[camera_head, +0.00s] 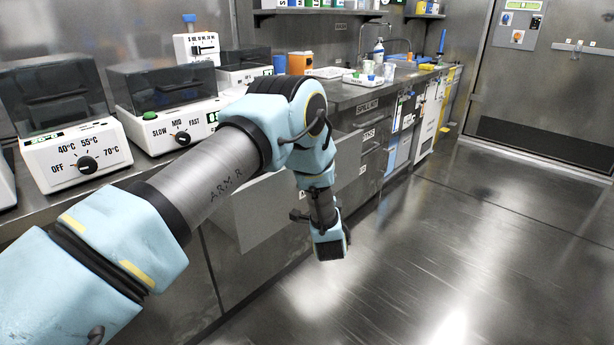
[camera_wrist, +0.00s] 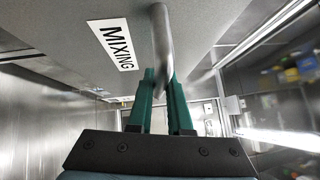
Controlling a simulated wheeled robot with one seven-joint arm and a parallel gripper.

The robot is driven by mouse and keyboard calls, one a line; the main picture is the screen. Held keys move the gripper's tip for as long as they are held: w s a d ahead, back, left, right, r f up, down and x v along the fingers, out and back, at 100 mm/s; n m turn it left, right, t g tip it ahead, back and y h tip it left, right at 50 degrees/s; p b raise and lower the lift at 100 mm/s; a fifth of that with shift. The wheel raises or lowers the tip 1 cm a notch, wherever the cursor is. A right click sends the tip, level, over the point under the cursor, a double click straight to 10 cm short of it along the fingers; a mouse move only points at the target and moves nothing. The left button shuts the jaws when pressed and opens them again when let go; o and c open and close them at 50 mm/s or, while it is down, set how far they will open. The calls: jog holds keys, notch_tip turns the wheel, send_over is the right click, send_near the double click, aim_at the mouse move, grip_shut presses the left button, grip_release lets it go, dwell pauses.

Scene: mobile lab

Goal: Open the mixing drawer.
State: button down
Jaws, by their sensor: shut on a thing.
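The grey mixing drawer front (camera_wrist: 205,30) fills the top of the wrist view, with a white "MIXING" label (camera_wrist: 113,44) on it. Its metal bar handle (camera_wrist: 163,40) runs down between the green fingers of my gripper (camera_wrist: 162,78). The gripper is shut on this handle. In the head view my gripper (camera_head: 330,243) hangs low in front of the counter, and its fingertips are hidden. A plain light grey panel (camera_head: 262,208) shows behind my arm there; I cannot tell how far the drawer stands out.
Machines with dark lids and dials, one a heater (camera_head: 78,160) and one a mixer (camera_head: 172,125), stand on the steel counter. Farther along are labelled drawers (camera_head: 368,134), a tray (camera_head: 362,80) with cups and a sink. The steel floor (camera_head: 450,240) at right is clear.

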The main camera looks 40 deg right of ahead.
jog(key=shift+s+d, duration=0.2)
jog(key=shift+s, duration=0.65)
jog(key=shift+s+d, duration=0.15)
jog(key=shift+s, duration=0.65)
jog(key=c, duration=0.8)
grip_release()
jog(key=shift+c, duration=0.2)
jog(key=v, duration=1)
jog(key=shift+s+a+b, duration=0.25)
jog(key=shift+s+b, duration=0.05)
jog(key=shift+b, duration=0.1)
